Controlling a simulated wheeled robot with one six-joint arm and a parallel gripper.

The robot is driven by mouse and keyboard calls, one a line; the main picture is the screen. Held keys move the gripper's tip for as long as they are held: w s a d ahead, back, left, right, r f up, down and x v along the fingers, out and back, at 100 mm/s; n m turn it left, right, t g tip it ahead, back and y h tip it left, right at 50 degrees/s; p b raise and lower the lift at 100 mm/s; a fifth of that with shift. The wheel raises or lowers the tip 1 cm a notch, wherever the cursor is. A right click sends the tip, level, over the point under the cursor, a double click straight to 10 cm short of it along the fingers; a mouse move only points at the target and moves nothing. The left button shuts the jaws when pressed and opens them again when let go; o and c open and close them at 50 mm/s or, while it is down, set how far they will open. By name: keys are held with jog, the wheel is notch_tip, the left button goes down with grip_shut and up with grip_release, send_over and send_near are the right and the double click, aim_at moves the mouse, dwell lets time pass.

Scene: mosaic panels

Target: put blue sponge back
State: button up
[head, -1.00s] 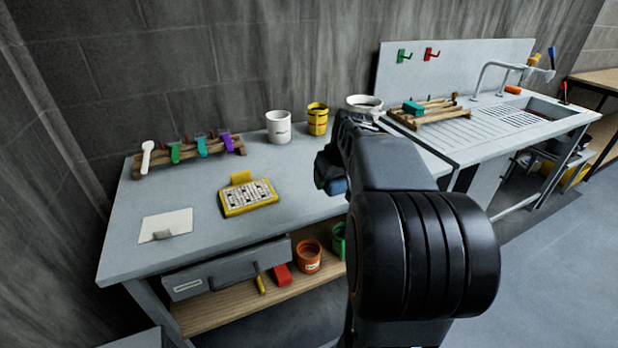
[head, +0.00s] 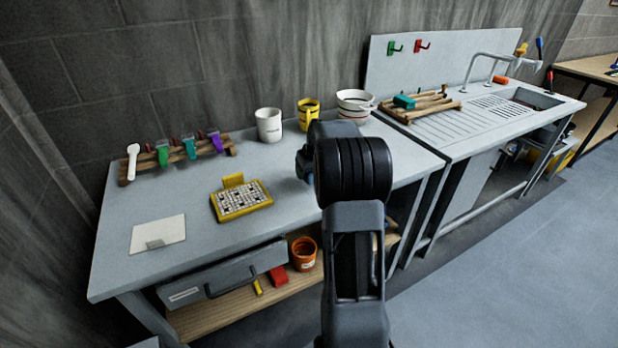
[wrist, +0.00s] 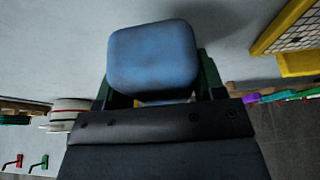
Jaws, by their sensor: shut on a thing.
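The blue sponge (wrist: 153,58) is held between the fingers of my gripper (wrist: 155,90) in the wrist view, with the grey bench top behind it. In the head view a small blue part of the sponge (head: 308,179) shows at the left of my gripper (head: 304,165), over the right half of the bench. My arm hides most of the gripper there. I cannot tell whether the sponge touches the bench top.
A yellow mosaic panel (head: 241,201) lies left of my gripper. A white mug (head: 269,125), yellow mug (head: 308,114) and bowl (head: 355,104) stand behind. Left are a tool rack (head: 128,180) and white card (head: 158,234). The sink (head: 538,97) is at right.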

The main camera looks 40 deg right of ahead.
jog(key=shift+w+d+f, duration=0.15)
jog(key=shift+w+f, duration=0.15)
jog(key=shift+f, duration=0.15)
jog(key=shift+w+f, duration=0.1)
jog(key=shift+f, duration=1.5)
jog(key=shift+f, duration=0.1)
jog(key=shift+f, duration=0.1)
jog(key=o, duration=0.9)
jog(key=shift+c, duration=0.2)
